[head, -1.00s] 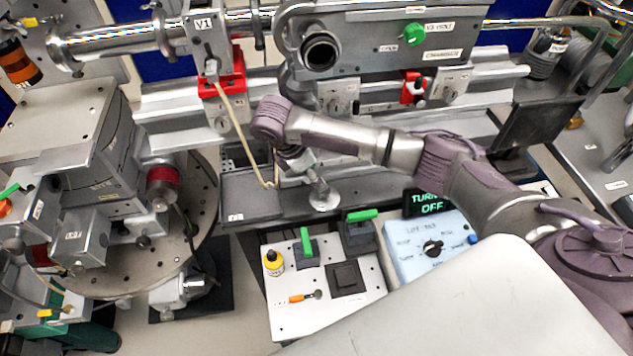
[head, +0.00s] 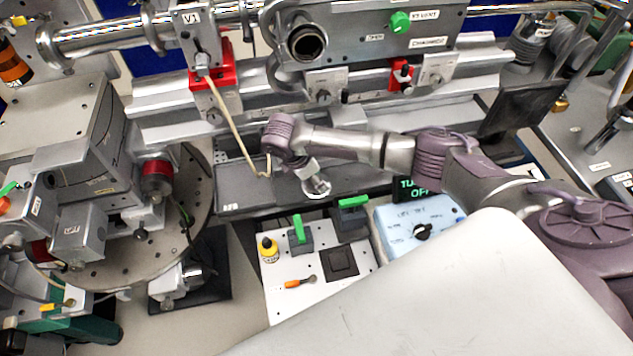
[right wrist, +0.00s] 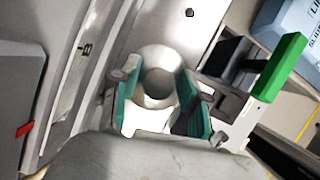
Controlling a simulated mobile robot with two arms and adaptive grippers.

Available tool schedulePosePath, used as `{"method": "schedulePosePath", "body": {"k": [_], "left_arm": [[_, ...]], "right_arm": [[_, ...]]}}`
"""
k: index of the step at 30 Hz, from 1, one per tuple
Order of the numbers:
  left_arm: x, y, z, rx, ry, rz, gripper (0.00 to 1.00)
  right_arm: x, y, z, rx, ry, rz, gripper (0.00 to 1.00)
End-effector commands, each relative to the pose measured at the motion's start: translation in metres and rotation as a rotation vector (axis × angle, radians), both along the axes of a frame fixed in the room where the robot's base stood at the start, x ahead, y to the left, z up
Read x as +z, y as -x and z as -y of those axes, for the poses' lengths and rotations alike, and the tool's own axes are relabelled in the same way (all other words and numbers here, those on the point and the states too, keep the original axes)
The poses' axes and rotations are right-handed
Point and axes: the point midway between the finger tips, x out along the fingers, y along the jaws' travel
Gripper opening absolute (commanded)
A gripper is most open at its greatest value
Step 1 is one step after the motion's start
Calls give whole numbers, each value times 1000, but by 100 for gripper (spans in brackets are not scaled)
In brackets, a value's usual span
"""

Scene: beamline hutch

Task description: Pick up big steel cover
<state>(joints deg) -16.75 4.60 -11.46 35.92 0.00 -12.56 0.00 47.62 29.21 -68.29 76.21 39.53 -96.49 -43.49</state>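The big steel cover (head: 317,188) looks like a round, shiny steel piece on the dark grey bench ledge, in the middle of the head view. My right gripper (head: 308,173) is directly above it, pointing down, and partly hides it. In the right wrist view the cover (right wrist: 158,84) shows as a round steel shape between the two green-padded fingers of my right gripper (right wrist: 158,108). The fingers are spread, one on each side. I cannot tell whether the pads touch it. My left gripper is not in view.
A white perforated board (head: 305,305) with green-handled switches (head: 299,230), a yellow bottle (head: 268,249) and an orange-handled tool (head: 298,283) lies in front. A blue control box (head: 420,232) stands to its right. The steel beam pipe and rail (head: 455,90) run behind. A cable (head: 235,130) hangs left of my gripper.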

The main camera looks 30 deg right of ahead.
Motion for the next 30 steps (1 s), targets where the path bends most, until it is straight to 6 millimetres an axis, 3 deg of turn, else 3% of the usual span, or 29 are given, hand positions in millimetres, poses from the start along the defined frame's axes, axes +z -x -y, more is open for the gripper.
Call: {"method": "schedulePosePath", "body": {"k": [1, 6, 7, 19, 26, 30], "left_arm": [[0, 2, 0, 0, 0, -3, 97], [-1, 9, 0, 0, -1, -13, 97], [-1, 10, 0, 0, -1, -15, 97], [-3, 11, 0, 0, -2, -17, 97], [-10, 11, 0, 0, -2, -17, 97], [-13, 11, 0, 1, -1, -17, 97]], "right_arm": [[-1, 0, 0, 0, 0, 0, 30], [-1, 1, 0, 1, 0, -1, 1], [-1, 1, 0, 1, 0, -1, 0], [6, 1, 0, 0, -1, -2, 0], [39, -1, 0, 0, -2, 3, 0], [56, 16, 25, -3, 1, 1, 0]]}}
